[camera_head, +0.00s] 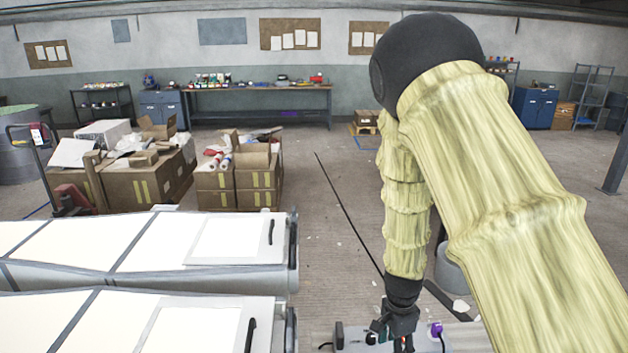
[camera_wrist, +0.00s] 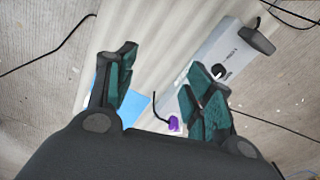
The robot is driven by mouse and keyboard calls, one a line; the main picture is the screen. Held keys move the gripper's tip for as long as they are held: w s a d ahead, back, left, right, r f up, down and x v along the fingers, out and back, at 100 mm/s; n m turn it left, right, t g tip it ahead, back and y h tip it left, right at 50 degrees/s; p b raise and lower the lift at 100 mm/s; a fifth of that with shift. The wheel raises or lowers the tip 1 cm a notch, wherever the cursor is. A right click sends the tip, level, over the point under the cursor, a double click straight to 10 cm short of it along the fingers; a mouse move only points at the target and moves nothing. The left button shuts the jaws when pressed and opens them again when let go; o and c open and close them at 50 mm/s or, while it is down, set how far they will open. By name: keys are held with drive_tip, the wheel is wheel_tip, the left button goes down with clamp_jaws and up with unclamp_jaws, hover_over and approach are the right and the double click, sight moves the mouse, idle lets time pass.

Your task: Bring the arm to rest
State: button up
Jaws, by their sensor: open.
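My arm is covered in a yellowish wrinkled sleeve and bends at a black joint in the upper right of the head view. Its lower part hangs down to my gripper (camera_head: 392,335), at the bottom of that view. In the wrist view, my gripper (camera_wrist: 160,90) has its two green-padded fingers spread wide, with nothing held between them. Below it are a pale ribbed surface (camera_wrist: 165,45), a grey-white box with a black knob (camera_wrist: 222,65), a blue sheet (camera_wrist: 138,103) and a small purple item (camera_wrist: 174,124). The gap between the fingers and these things is hard to judge.
Two long white moulds (camera_head: 145,250) with black handles fill the lower left. Cardboard boxes (camera_head: 235,185) stand behind them, near a pallet jack (camera_head: 70,200). A workbench (camera_head: 260,92) lines the far wall. Dark cables cross the floor in the wrist view.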

drive_tip(key=s+d+f+n+b, duration=0.1)
drive_tip(key=s+f+n, duration=0.1)
drive_tip(key=s+f, duration=0.3)
drive_tip(key=s+d+f+n+b, duration=0.2)
drive_tip(key=s+f, duration=0.4)
drive_tip(key=f, duration=0.3)
drive_tip(key=s+d+f+n+h+b, duration=0.1)
drive_tip(key=s+f+n+b, duration=0.1)
drive_tip(key=s+f, duration=0.4)
drive_tip(key=shift+s+d+f+n, duration=0.3)
drive_tip(key=shift+f+n, duration=0.2)
drive_tip(key=shift+n, duration=0.2)
drive_tip(key=s+a+f+n+y+b, duration=0.1)
drive_tip(key=s+f+n+b, duration=0.3)
drive_tip(key=s+f, duration=0.5)
drive_tip(key=s+a+n, duration=0.1)
drive_tip(key=s+n, duration=0.1)
drive_tip(key=s, duration=0.5)
drive_tip(key=shift+s+a+n, duration=0.15)
drive_tip(key=shift+s+n, duration=0.15)
drive_tip(key=shift+n, duration=0.1)
